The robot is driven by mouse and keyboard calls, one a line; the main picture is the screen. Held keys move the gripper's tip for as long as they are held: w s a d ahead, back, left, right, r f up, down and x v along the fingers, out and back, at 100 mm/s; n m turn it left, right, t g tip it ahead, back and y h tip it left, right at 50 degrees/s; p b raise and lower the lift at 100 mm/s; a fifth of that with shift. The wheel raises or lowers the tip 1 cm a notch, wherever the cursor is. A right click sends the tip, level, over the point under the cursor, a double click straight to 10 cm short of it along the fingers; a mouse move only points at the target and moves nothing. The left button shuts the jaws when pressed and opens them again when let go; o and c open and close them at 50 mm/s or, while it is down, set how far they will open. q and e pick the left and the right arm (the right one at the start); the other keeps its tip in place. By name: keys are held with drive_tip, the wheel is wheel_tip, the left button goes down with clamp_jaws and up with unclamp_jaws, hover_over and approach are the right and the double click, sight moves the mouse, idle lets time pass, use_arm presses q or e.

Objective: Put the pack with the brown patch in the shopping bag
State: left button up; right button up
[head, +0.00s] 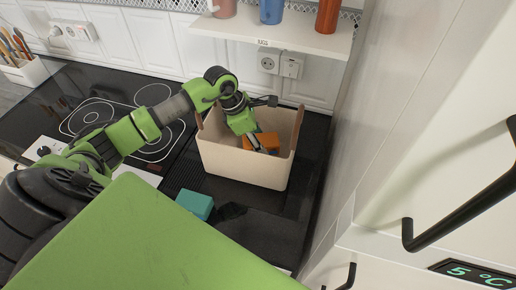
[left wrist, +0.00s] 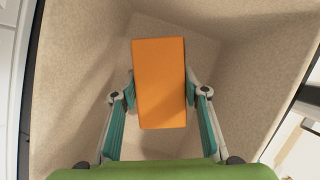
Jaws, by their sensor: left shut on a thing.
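An orange pack (head: 268,140) is inside the beige shopping bag (head: 240,167), which stands on the dark counter. My left gripper (head: 258,143) reaches down into the bag from above and is shut on the orange pack. In the left wrist view the pack (left wrist: 159,75) sits between the two fingers, with the bag's walls (left wrist: 90,75) around it. No brown patch shows on the face I see; its other faces are hidden. I cannot tell whether the pack touches the bag's floor. My right gripper is not in view.
A teal pack (head: 195,204) lies on the counter in front of the bag. A black hob (head: 110,110) is to the left. A shelf (head: 285,35) with several containers hangs above the bag, and a white wall panel (head: 385,100) stands close on the right.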

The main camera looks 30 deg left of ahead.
use_arm(q)
wheel_tip(320, 180, down, 5)
drive_tip(key=shift+p, duration=0.75)
drive_tip(key=shift+f, duration=0.25)
drive_tip(key=shift+f, duration=0.2)
drive_tip(key=o, duration=1.2)
drive_tip(key=shift+r, duration=0.1)
drive_tip(key=shift+o, duration=0.2)
